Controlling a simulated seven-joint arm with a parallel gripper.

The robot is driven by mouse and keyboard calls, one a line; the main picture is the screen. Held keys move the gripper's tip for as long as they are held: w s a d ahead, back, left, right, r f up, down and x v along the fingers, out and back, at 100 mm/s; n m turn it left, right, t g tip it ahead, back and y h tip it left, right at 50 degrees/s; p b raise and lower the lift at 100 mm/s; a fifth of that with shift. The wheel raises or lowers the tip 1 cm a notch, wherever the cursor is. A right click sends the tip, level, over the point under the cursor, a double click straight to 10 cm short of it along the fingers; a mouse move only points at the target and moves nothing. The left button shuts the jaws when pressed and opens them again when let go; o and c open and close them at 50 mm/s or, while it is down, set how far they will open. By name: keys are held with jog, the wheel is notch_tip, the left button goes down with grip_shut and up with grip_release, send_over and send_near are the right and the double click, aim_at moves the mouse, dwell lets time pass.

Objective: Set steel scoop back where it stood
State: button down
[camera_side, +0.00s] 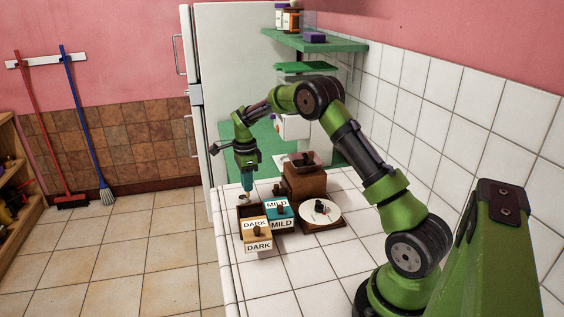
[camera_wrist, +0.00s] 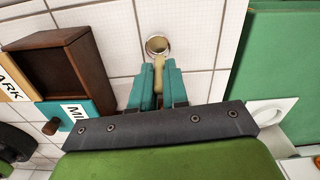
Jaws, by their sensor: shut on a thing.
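The steel scoop (camera_wrist: 157,46) shows in the wrist view as a round cup with a pale handle (camera_wrist: 159,76). My gripper (camera_wrist: 159,90) has its teal fingers shut on that handle, and the cup points away from me over white tiles. In the side view my gripper (camera_side: 248,187) points down at the far left end of the counter, with the scoop (camera_side: 243,198) small beneath it. I cannot tell whether the scoop touches the counter. A dark wooden box (camera_wrist: 60,65) with an open top lies left of the scoop in the wrist view.
Boxes labelled DARK (camera_side: 257,235) and MILD (camera_side: 281,212) stand just in front of my gripper. A green surface (camera_wrist: 280,60) lies right of the scoop. The front counter is clear.

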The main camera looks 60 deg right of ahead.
jog(key=shift+f, duration=0.15)
jog(key=c, duration=1.1)
grip_release()
jog(key=shift+o, duration=0.2)
jog(key=shift+r, duration=3.55)
